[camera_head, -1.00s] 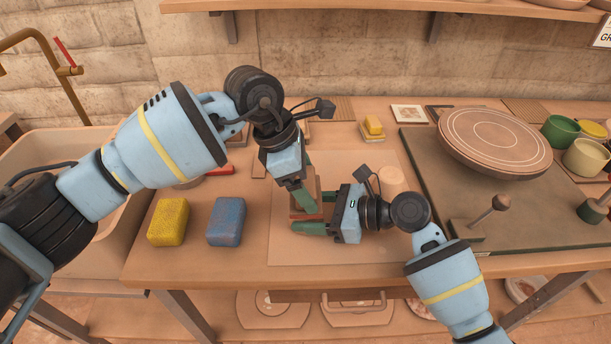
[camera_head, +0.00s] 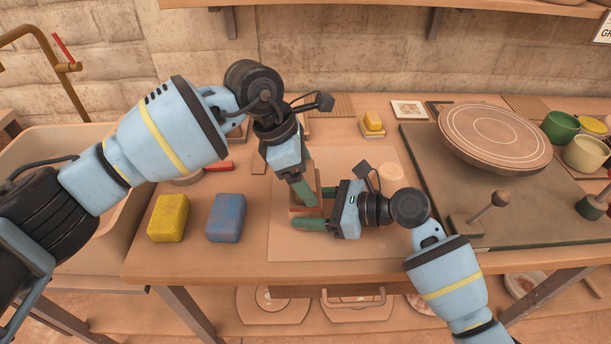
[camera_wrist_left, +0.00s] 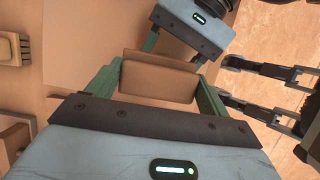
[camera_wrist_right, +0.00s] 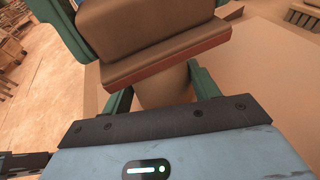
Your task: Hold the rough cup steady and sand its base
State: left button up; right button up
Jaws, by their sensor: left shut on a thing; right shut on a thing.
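My left gripper (camera_head: 304,192) is shut on a brown sanding block (camera_wrist_left: 160,78), pointing down over the work board. In the right wrist view the block (camera_wrist_right: 165,48) shows a thin reddish layer along its lower edge. The block lies across the upper end of the rough cup (camera_wrist_right: 163,86), touching or very close to it; I cannot tell which. My right gripper (camera_head: 312,208) comes in from the right, low over the board, and is shut on the cup. In the head view the block and grippers hide the cup.
A yellow sponge (camera_head: 168,218) and a blue sponge (camera_head: 226,218) lie left of the pale board (camera_head: 285,247). A pale round piece (camera_head: 391,174) stands close behind my right wrist. A round wheel (camera_head: 495,140) and several cups, one green (camera_head: 559,131), stand right. A sink is left.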

pick_arm(q)
jog(key=shift+f, duration=0.1)
jog(key=shift+s, duration=0.9)
jog(key=shift+w, duration=1.05)
jog(key=shift+s, duration=0.15)
jog(key=shift+s, duration=0.9)
jog(key=shift+w, duration=0.1)
jog(key=shift+w, duration=0.9)
